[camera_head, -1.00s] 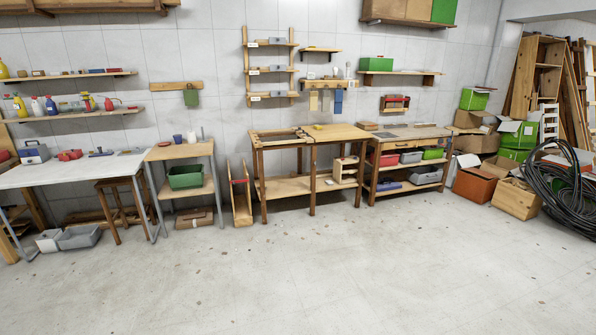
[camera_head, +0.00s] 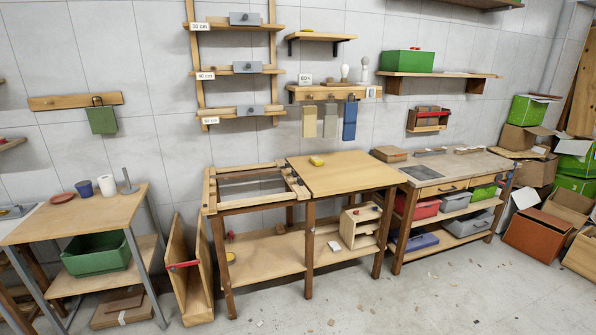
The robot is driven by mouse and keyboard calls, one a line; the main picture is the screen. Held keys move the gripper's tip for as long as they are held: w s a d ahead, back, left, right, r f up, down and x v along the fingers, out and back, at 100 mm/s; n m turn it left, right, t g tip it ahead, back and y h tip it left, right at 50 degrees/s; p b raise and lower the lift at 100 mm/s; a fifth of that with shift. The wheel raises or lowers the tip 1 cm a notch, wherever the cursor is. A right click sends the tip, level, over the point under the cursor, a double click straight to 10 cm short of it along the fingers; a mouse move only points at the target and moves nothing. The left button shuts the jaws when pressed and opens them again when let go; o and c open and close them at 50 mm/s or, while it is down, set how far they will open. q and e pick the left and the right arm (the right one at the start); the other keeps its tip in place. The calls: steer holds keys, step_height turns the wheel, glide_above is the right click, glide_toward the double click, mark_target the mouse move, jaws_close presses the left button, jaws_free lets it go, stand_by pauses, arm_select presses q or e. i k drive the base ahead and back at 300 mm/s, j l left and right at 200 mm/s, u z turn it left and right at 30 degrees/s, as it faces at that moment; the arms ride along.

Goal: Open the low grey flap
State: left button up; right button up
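Three small grey panels with dark knobs sit one above another on a wooden wall rack. The lowest grey panel, which looks like the low grey flap (camera_head: 246,111), is on the bottom shelf and appears upright and shut. The middle grey panel (camera_head: 247,67) and the top grey panel (camera_head: 245,18) look alike. Neither of my grippers is in view.
A wooden workbench (camera_head: 345,175) with an open frame at its left end stands below the rack. A small table (camera_head: 85,215) holding cups is at left, and a bench (camera_head: 450,172) with bins is at right. Cardboard boxes (camera_head: 540,235) fill the far right.

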mark_target(246, 110)
steer(key=i+u, duration=0.15)
steer(key=i, duration=0.35)
steer(key=i+l+u, duration=0.1)
steer(key=i, duration=0.4)
steer(key=i+l+u, duration=0.15)
steer(key=i, duration=0.35)
steer(key=i+l+u, duration=0.1)
steer(key=i, duration=0.35)
steer(key=i+l+u, duration=0.15)
steer(key=i+l, duration=0.2)
steer(key=i, duration=0.15)
